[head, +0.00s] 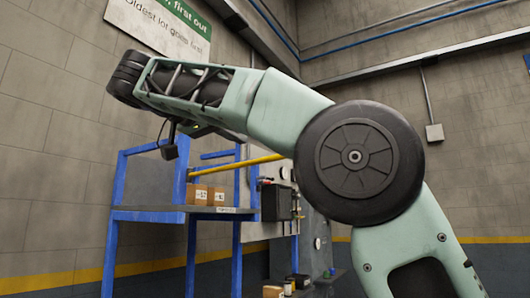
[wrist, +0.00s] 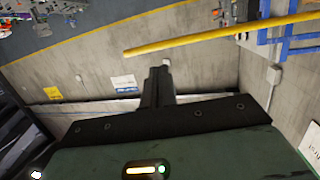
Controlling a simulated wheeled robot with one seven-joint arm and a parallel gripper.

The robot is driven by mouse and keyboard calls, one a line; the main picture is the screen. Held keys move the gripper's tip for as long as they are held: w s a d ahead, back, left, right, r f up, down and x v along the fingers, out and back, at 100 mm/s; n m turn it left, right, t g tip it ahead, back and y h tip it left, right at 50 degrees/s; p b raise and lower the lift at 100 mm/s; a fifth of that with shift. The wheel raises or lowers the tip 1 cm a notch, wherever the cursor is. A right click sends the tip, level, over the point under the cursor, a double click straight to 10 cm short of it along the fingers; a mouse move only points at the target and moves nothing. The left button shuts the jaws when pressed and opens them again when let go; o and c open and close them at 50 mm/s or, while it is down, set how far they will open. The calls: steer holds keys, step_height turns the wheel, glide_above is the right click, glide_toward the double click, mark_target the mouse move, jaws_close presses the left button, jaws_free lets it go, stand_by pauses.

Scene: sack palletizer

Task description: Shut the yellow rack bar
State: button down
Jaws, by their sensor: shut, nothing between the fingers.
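The yellow rack bar (head: 236,166) runs from a blue post of the rack (head: 148,216) out to the right, tilted slightly up in the head view. In the wrist view the same bar (wrist: 215,35) crosses the upper part, with one end at upper left and blue rack parts (wrist: 293,45) at upper right. My gripper (wrist: 159,73) is shut and empty, its fingertips just below the bar in that picture. A strip of background shows between them, and I cannot tell the depth gap. In the head view my fingers are hidden by my arm.
Two cardboard boxes (head: 197,194) sit on the rack's shelf. A black box-shaped unit (head: 274,202) stands right of the rack. A concrete wall with a green and white sign (head: 160,25) is behind. The wall around the bar's end looks clear in the wrist view.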

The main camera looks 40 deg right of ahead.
steer(key=p+x, duration=0.2)
steer(key=x, duration=0.7)
steer(key=shift+d+f, duration=0.1)
steer(key=shift+d, duration=0.1)
